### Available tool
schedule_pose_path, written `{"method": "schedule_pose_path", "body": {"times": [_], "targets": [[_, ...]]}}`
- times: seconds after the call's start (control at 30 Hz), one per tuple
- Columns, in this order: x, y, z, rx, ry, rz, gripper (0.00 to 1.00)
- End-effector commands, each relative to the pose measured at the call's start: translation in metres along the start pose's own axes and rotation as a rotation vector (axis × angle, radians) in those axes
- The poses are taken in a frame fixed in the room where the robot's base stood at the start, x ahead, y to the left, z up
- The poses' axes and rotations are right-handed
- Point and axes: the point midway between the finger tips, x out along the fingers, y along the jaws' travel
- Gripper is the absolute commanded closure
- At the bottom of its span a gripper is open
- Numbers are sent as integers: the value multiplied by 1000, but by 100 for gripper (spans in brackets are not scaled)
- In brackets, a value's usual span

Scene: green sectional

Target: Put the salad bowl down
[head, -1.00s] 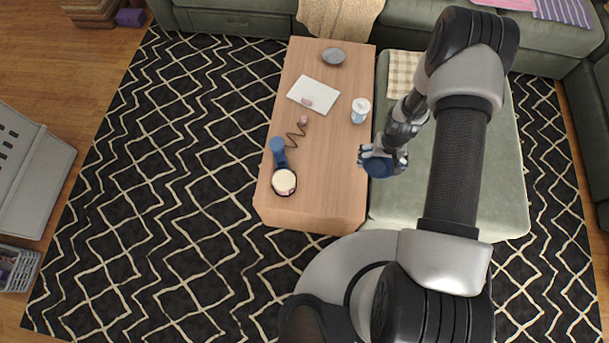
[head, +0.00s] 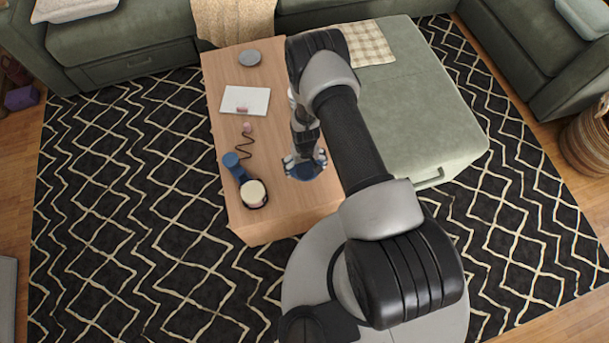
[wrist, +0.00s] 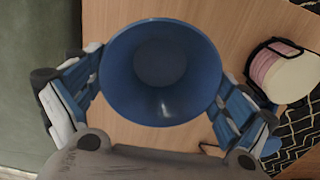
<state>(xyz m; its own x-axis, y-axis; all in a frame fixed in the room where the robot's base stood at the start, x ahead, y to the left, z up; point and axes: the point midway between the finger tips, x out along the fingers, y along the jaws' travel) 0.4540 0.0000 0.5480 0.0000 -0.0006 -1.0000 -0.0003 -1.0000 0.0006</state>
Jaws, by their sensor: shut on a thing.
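The salad bowl (wrist: 160,70) is a round, deep blue bowl, open side toward the camera in the wrist view. My gripper (wrist: 160,85) is shut on it, with a finger against its left and right sides. In the head view the bowl (head: 307,172) shows as a small blue shape at my gripper (head: 304,163), over the front right part of the wooden coffee table (head: 285,215). Whether the bowl touches the tabletop cannot be told. My arm covers part of the table's right side.
A blue lamp (head: 234,167) with a round cream head (head: 254,194) stands left of the bowl. A white notebook (head: 234,100) and a grey dish (head: 250,58) lie further back. The green ottoman (head: 415,110) is right of the table. Bare wood surrounds the bowl.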

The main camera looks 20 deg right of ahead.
Motion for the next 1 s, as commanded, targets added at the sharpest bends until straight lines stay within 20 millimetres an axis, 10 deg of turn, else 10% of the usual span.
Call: {"method": "schedule_pose_path", "body": {"times": [0.5,0.9,0.93,1.0], "targets": [[61,0,0,0,0,0,36],[65,0,0,0,0,0,36],[65,0,0,0,0,0,5],[65,0,0,0,0,0,0]]}}
